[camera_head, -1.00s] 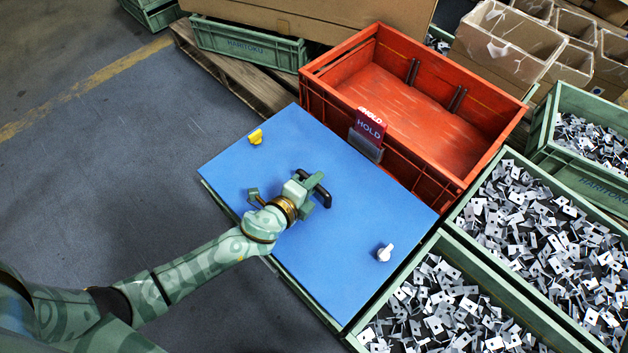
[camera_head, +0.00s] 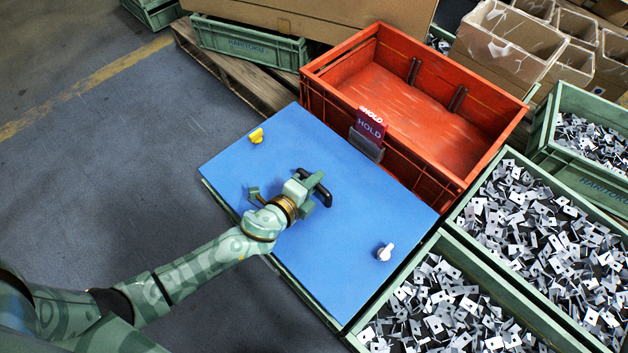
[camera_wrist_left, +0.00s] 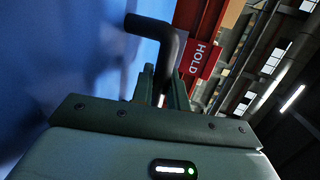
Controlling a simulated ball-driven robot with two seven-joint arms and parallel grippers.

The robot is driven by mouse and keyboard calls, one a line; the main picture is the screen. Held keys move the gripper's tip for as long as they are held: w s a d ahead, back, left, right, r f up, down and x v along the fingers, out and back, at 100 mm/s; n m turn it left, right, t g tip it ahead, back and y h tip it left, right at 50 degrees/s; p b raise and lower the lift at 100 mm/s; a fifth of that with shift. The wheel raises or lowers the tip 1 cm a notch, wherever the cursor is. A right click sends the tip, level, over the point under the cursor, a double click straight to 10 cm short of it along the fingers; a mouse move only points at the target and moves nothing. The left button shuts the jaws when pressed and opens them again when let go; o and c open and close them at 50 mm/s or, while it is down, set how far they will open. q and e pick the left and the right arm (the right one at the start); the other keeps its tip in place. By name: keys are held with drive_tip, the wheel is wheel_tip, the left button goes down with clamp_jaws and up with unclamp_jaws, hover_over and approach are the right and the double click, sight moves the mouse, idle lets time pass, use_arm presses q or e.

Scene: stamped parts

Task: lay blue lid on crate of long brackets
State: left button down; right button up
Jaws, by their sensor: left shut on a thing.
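The blue lid (camera_head: 270,155) lies over a green crate (camera_head: 297,290) in front of the red crate, covering nearly all of it, so the crate's contents are hidden. A black handle (camera_head: 318,186) stands on the lid's middle, with a yellow knob (camera_head: 257,136) and a white knob (camera_head: 385,252) on the lid's surface. My left gripper (camera_head: 308,190) is shut on the black handle. The handle also shows between the fingers in the left wrist view (camera_wrist_left: 167,45), with the blue lid (camera_wrist_left: 60,60) filling the left side. My right gripper is not in view.
An empty red crate (camera_head: 330,85) with a HOLD sign (camera_head: 369,126) stands just behind the lid. Green crates of small metal brackets (camera_head: 540,235) stand close at the right. Cardboard boxes (camera_head: 510,38) and a wooden pallet (camera_head: 225,72) are at the back. Floor at the left is clear.

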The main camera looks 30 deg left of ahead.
use_arm(q)
drive_tip(key=shift+w, duration=0.1)
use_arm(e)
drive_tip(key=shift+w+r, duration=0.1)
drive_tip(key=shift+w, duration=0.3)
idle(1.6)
use_arm(q)
drive_tip(key=shift+w+f, duration=0.15)
drive_tip(key=shift+f, duration=0.05)
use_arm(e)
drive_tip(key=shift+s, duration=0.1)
use_arm(q)
drive_tip(key=shift+f, duration=0.3)
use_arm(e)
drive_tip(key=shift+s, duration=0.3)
use_arm(q)
drive_tip(key=shift+s+f, duration=0.25)
drive_tip(key=shift+f, duration=0.45)
drive_tip(key=c, duration=1.5)
unclamp_jaws()
drive_tip(key=shift+o, duration=1)
drive_tip(key=shift+f, duration=0.1)
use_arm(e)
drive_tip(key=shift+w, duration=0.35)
